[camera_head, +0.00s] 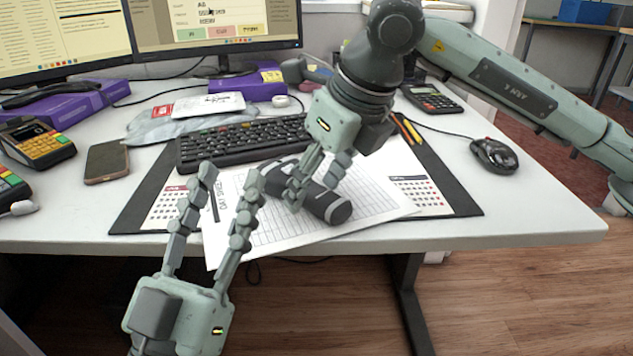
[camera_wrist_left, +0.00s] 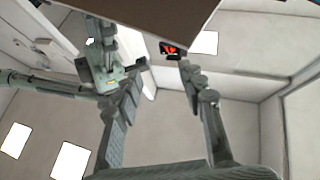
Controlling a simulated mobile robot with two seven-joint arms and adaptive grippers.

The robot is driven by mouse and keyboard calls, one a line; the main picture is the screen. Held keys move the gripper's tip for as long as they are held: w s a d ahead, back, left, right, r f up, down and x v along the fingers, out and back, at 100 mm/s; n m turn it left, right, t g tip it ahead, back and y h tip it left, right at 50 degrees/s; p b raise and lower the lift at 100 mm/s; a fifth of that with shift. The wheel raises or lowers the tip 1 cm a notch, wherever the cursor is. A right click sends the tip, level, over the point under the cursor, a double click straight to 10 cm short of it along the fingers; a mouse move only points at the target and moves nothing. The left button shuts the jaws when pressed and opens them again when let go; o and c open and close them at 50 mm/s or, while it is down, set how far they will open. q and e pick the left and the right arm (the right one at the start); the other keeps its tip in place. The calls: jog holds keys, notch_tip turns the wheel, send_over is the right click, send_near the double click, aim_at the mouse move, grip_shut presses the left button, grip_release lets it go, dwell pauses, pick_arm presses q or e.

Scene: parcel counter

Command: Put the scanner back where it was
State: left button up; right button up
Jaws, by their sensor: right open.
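A dark, rounded elongated device (camera_head: 334,209), seemingly the scanner, lies on a printed sheet (camera_head: 262,232) near the desk's front edge in the head view. My right gripper (camera_head: 313,194) is open and points down at it, its fingers at the device's middle; I cannot tell whether they touch it. The fingers hide part of the device. My left gripper (camera_head: 230,174) is open and empty at the front edge, left of the device. Its spread fingers also show in the left wrist view (camera_wrist_left: 160,75), with nothing between them.
A keyboard (camera_head: 235,140) lies behind the sheet, on a black desk mat (camera_head: 460,205). A phone (camera_head: 106,162) and card terminal (camera_head: 38,142) stand left. A mouse (camera_head: 494,155) and calculator (camera_head: 432,98) are right. A grey-blue handheld item (camera_head: 316,72) lies at the back.

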pick_arm(q)
jog(key=f, duration=0.1)
jog(key=g, duration=0.1)
jog(key=d+f+g+p, duration=0.1)
jog(key=shift+w+f, duration=0.35)
jog(key=shift+w, duration=0.05)
pick_arm(e)
jog(key=v, duration=1.2)
